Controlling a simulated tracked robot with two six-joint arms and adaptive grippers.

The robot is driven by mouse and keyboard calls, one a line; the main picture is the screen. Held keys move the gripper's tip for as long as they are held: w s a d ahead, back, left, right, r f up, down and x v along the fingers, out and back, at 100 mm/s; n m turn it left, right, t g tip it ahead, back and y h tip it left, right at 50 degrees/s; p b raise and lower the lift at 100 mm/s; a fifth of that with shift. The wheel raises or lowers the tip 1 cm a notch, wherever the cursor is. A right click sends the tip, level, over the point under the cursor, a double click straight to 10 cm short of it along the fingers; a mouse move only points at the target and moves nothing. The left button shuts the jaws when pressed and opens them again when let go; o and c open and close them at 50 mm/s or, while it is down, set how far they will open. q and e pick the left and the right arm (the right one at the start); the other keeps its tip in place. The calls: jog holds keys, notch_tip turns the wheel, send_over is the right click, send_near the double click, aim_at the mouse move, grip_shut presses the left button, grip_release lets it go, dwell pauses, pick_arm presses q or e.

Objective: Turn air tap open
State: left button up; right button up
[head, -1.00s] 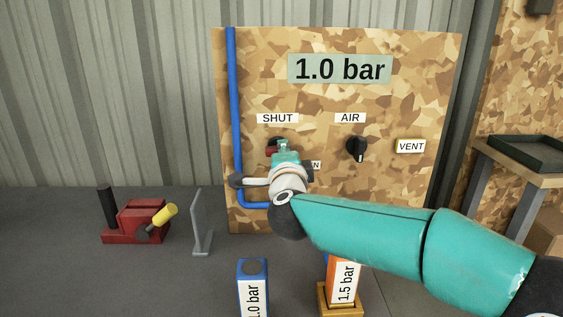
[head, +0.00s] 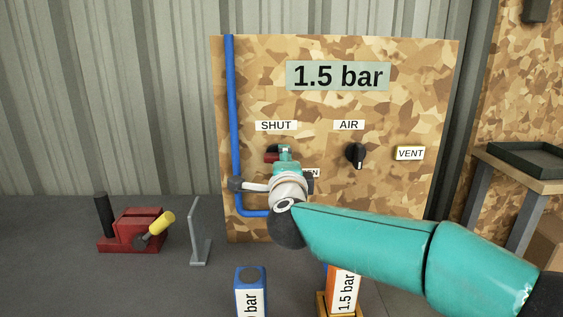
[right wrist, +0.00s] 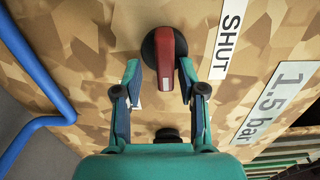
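A tap with a red handle and a dark round hub shows on the camouflage panel, beneath the SHUT label (head: 276,126); the tap's red handle (right wrist: 167,55) is clear in the right wrist view. In the head view the red handle (head: 271,156) is partly hidden by my right gripper (head: 286,152). In the right wrist view the gripper's two fingers (right wrist: 160,72) are apart, with the handle's near end between their tips; I cannot tell whether either touches it. A second label, ending in "EN", is mostly hidden. My left gripper is not in view.
The display (head: 338,76) reads 1.5 bar. A black knob (head: 355,156) under the AIR label and a VENT plate (head: 410,154) are to the right. A blue pipe (head: 234,120) runs down the panel's left. Blue (head: 250,295) and orange (head: 344,290) blocks stand in front.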

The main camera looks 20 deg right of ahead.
jog(key=shift+r, duration=0.1)
jog(key=v, duration=1.2)
